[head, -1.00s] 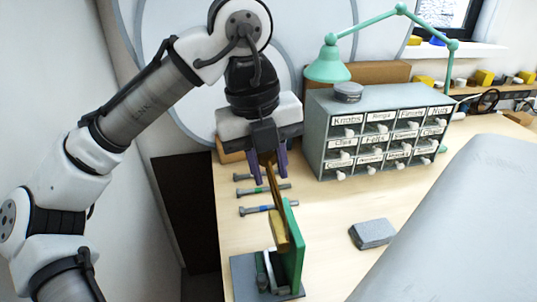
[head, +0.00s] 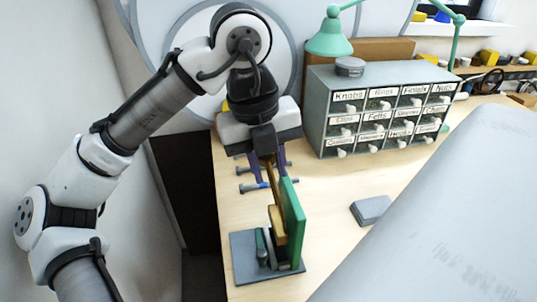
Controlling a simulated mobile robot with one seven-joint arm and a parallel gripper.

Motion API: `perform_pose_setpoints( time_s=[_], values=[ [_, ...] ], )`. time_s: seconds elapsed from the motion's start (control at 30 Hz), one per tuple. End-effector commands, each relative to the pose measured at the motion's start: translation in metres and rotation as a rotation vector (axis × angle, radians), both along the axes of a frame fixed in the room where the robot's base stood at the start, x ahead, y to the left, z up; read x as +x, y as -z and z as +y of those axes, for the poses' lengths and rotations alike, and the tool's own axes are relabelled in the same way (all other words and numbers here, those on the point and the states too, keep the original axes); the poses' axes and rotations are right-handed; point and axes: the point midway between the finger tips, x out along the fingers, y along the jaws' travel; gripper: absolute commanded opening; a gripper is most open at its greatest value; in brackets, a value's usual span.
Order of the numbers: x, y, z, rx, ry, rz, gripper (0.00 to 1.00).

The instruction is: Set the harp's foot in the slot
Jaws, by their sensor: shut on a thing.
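My gripper (head: 269,168) points down over the bench with its purple fingers shut on a thin brass-coloured strip, which I take to be the harp (head: 272,187). The strip runs down from the fingers along the left side of an upright green plate (head: 293,225). The plate stands on a dark grey base (head: 243,258). A yellow-brown block (head: 277,226) sits against the plate's left face, and small grey and green parts stand left of it. The harp's lower end merges with this block in view. I cannot tell its foot or the slot apart, nor whether they touch.
Bolt-like tools (head: 254,187) lie behind the base, partly hidden. A grey labelled drawer cabinet (head: 335,118) with a round tin on top stands at the back right. A grey block (head: 371,210) lies right of the fixture, with clear bench between. A large grey surface (head: 450,220) fills the lower right.

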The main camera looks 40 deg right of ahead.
Motion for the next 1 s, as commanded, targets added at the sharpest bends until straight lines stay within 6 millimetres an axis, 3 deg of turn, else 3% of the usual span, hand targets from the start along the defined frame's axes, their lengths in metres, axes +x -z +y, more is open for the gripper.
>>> perform_pose_setpoints(
  time_s=[0.5,1.0],
  values=[
    [0.0,0.029,0.0,-0.001,0.001,0.0,0.0],
    [0.0,0.033,0.0,-0.001,0.001,0.0,0.0]
  ],
)
